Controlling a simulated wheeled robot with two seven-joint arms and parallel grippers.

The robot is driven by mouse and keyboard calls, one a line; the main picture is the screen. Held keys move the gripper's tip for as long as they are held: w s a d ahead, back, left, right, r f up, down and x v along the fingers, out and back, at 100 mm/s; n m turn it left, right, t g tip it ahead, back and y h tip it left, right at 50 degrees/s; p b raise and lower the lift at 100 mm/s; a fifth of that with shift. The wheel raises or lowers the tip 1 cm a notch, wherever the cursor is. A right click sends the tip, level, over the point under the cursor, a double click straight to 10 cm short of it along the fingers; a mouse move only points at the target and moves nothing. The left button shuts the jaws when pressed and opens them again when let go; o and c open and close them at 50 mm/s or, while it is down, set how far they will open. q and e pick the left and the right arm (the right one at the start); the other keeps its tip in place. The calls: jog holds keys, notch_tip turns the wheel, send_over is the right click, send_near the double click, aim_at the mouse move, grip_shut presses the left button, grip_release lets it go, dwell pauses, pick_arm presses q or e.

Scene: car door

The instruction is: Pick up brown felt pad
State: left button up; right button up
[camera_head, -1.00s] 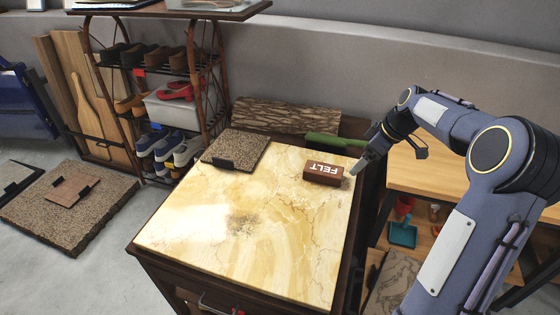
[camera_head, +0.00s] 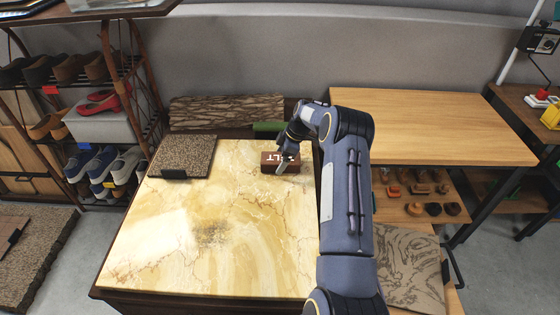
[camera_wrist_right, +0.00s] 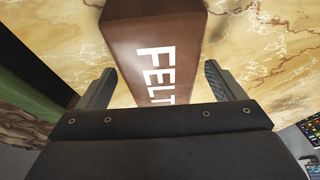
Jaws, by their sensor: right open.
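The brown felt pad (camera_head: 271,162) is a block with white "FELT" lettering, lying on the marble-topped cabinet (camera_head: 200,240) near its back right corner. My right gripper (camera_head: 287,165) is at the pad and hides its right part in the head view. In the right wrist view the pad (camera_wrist_right: 155,50) lies between the two open fingers of my right gripper (camera_wrist_right: 158,85), with a visible gap on each side. The pad still rests on the marble. My left gripper is not in view.
A dark textured mat (camera_head: 184,155) lies on the cabinet's back left. A shoe rack (camera_head: 100,110) stands to the left. A wooden table (camera_head: 430,125) is to the right. A green object (camera_head: 268,127) and a bark-like piece (camera_head: 225,110) are behind. The marble's middle is clear.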

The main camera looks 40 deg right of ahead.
aim_at(281, 157)
jog(key=shift+w+a+f, duration=0.1)
jog(key=shift+a+f, duration=0.05)
jog(key=shift+f, duration=0.25)
jog(key=shift+c, duration=0.3)
jog(key=c, duration=1)
jog(key=shift+r, duration=0.1)
notch_tip(281, 157, up, 10)
jog(key=shift+f+b, duration=0.1)
jog(key=shift+b, duration=0.45)
